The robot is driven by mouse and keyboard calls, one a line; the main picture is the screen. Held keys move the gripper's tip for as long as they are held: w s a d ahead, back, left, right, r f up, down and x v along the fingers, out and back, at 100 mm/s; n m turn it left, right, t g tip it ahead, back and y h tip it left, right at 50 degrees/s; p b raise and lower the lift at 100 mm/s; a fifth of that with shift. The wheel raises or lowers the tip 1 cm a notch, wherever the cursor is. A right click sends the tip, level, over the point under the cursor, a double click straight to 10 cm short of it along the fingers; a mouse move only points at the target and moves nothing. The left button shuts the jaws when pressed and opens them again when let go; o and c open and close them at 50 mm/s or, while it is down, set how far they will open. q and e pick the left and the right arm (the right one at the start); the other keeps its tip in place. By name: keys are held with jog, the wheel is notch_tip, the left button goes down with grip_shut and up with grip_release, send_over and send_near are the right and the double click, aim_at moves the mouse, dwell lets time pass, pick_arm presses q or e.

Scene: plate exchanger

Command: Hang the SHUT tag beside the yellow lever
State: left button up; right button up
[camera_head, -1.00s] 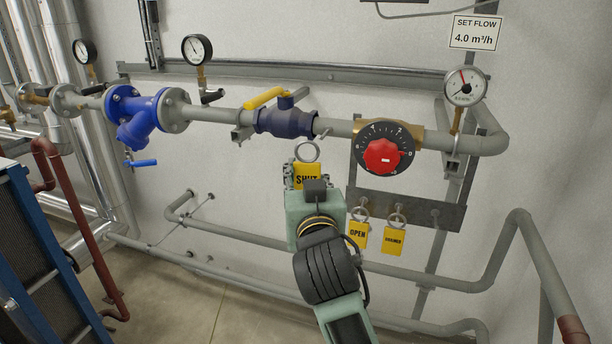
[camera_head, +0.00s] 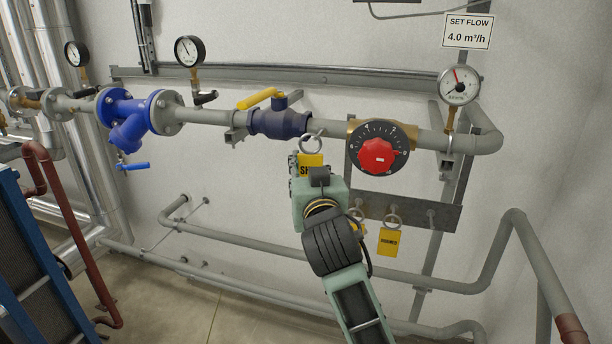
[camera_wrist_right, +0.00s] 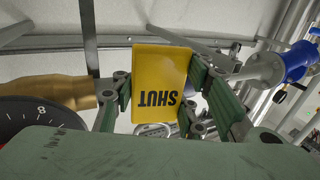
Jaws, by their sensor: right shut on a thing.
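The yellow SHUT tag (camera_head: 312,161) hangs from a grey ring (camera_head: 312,142) just below the right end of the blue-grey valve (camera_head: 281,122). My right gripper (camera_head: 303,172) is shut on the tag. The right wrist view shows the tag (camera_wrist_right: 160,82) upside down between its fingers (camera_wrist_right: 158,95). The yellow lever (camera_head: 257,99) lies tilted on top of the valve, left of and above the tag. The ring appears close to the valve end; I cannot tell whether it touches a hook there. My left gripper is not in view.
A red knob on a black dial (camera_head: 378,156) sits close right of the tag. A bracket plate (camera_head: 418,211) below bears a lower yellow tag (camera_head: 390,243); another tag is mostly behind my arm. A blue strainer (camera_head: 128,113) is left.

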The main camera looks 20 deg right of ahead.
jog(key=shift+w+d+f+b, duration=0.1)
jog(key=shift+w+d+f, duration=0.1)
jog(key=shift+w+d, duration=0.3)
jog(key=shift+w+d+f+b, duration=0.15)
jog(key=shift+w+d+f, duration=0.15)
jog(key=shift+w, duration=0.4)
jog(key=shift+w+d+f+b, duration=0.15)
jog(key=shift+w+d, duration=0.25)
jog(key=shift+w, duration=0.2)
jog(key=o, duration=1.5)
jog(key=shift+o, duration=0.2)
